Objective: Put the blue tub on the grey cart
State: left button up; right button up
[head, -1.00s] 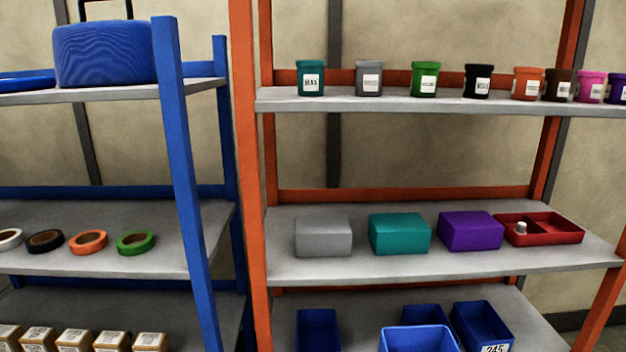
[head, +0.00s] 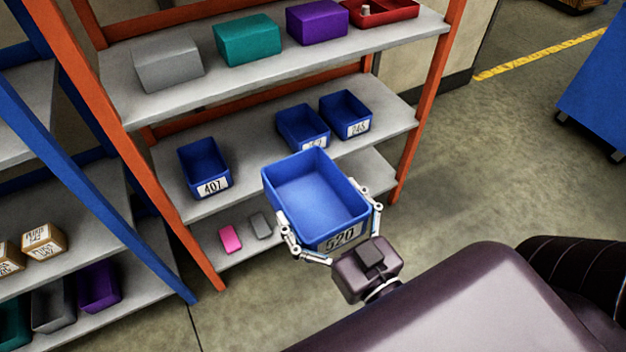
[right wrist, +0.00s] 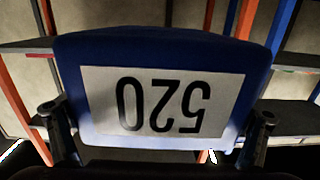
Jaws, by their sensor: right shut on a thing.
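A blue tub (head: 316,196) labelled 520 is held in my right gripper (head: 332,228), whose fingers are shut on its two sides. The tub is upright and empty, in front of the orange-framed shelf. In the right wrist view the tub (right wrist: 160,60) fills the middle, its 520 label upside down, with a finger at each side. Three other blue tubs stand on the shelf behind: one labelled 407 (head: 203,167), and two more (head: 302,127) (head: 345,114) to the right. No grey cart shows in these frames. My left gripper is not in view.
The orange-framed shelf (head: 240,103) stands behind the tub, with grey, teal and purple boxes and a red tray above. A blue-framed shelf (head: 130,245) is at the left. Open floor (head: 470,170) lies to the right, with a blue wheeled unit (head: 600,95) at the far right.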

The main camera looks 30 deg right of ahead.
jog(key=w+a+r+n+g+y, duration=0.2)
jog(key=w+a+n+g+y, duration=0.1)
jog(key=a+n+g+y, duration=0.2)
jog(key=w+a+r+n+g+y, duration=0.3)
jog(key=a+n+y, duration=0.4)
jog(key=a+y, duration=0.3)
jog(key=shift+w+a+g, duration=0.55)
jog(key=shift+w+g, duration=0.25)
jog(key=shift+g, duration=0.1)
